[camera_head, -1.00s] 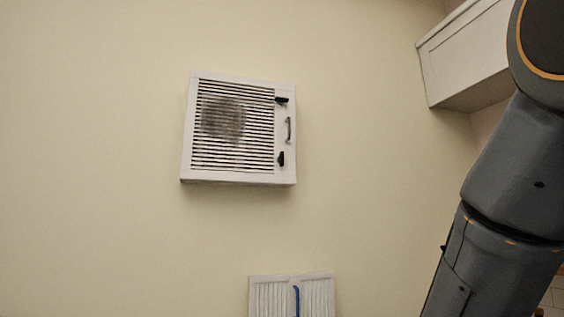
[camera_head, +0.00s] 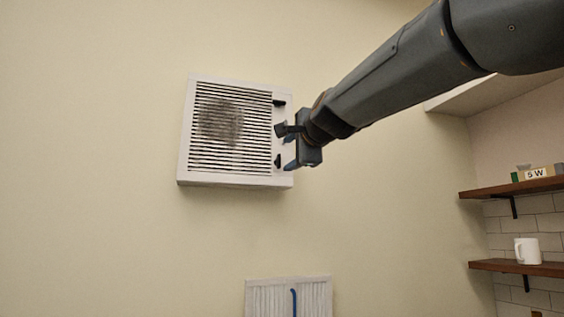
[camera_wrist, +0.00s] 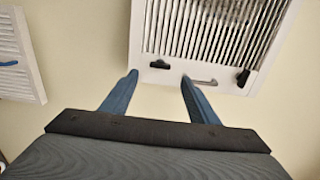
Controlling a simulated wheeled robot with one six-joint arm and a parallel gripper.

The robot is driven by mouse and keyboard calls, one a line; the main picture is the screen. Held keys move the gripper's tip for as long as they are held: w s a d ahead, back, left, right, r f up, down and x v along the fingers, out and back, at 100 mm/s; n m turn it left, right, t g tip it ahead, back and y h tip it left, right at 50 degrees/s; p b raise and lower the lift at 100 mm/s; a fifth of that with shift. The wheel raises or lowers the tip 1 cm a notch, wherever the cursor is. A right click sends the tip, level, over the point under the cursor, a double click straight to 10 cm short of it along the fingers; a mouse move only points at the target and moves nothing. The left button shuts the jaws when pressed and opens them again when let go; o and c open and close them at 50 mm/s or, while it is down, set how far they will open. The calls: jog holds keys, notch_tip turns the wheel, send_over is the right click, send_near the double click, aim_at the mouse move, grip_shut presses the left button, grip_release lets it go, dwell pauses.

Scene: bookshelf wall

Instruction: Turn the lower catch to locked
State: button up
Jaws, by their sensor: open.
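A white louvred vent cover (camera_head: 235,181) hangs on the cream wall. Its lower catch (camera_head: 278,160) is small and black and stands upright near the right edge. The upper catch (camera_head: 279,102) is black and lies level. My gripper (camera_head: 285,149) is open and empty in front of the right edge, hiding the handle in the head view. In the wrist view the picture is turned sideways: the lower catch (camera_wrist: 159,64) shows between my fingertips (camera_wrist: 159,77), beyond them. The handle (camera_wrist: 203,82) and upper catch (camera_wrist: 243,78) lie to its right. I cannot see contact.
A small white louvred cabinet (camera_head: 262,300) with a blue handle is below. Wooden shelves (camera_head: 515,187) with a white mug (camera_head: 528,250) stand at the right. A white wall cabinet (camera_head: 495,95) is partly behind my arm. The wall left of the vent is clear.

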aim_at(280, 161)
jog(key=shift+p+x, duration=1)
jog(key=shift+x, duration=2.85)
jog(key=shift+c, duration=0.2)
jog(key=c, duration=1)
